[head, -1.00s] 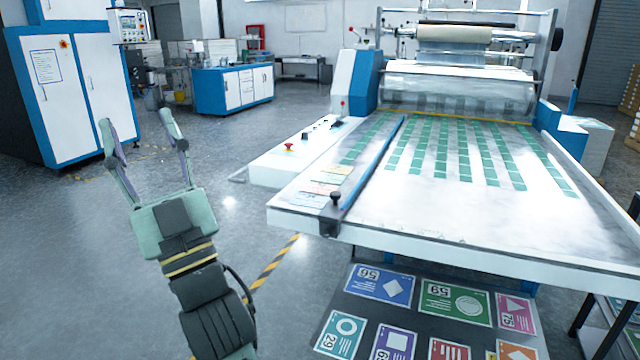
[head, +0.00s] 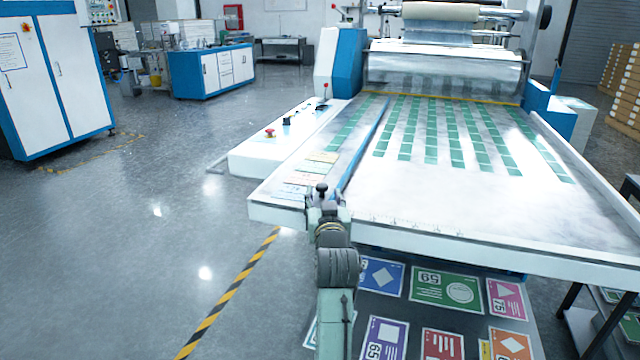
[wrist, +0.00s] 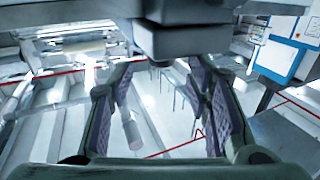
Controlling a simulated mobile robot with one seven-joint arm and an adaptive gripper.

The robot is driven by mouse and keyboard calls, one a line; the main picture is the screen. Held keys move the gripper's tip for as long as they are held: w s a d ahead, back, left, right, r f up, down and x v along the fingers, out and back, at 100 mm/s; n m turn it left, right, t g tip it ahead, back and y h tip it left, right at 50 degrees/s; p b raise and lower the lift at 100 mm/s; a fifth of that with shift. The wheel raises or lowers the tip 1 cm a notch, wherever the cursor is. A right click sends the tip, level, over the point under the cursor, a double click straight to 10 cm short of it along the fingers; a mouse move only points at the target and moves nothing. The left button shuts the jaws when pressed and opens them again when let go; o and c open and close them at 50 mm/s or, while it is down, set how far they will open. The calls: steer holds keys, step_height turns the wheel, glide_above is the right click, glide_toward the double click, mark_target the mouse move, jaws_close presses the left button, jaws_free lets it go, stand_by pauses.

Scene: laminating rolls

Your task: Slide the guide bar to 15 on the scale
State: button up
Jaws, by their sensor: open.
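The guide bar (head: 363,148) is a long blue bar. The scale (head: 400,221) is a faint row of marks along the front of the table, too small to read. My gripper (head: 325,204) is at the bar's front end, hiding most of the block under the knob. In the wrist view my gripper's two fingers (wrist: 163,90) are apart, and a dark block (wrist: 185,38) appears above the gap. Contact cannot be told.
A side panel with a red button (head: 269,132) is at the left. Printed cards (head: 447,288) lie on a shelf below.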

mark_target(323, 189)
steer(key=shift+w+a+p, duration=0.15)
steer(key=shift+w+p, duration=0.1)
steer(key=shift+w, duration=1.1)
steer(key=shift+w+a+p, duration=0.1)
steer(key=shift+w+p, duration=0.1)
steer(key=shift+w, duration=1.15)
steer(key=shift+c, duration=0.5)
jaws_close()
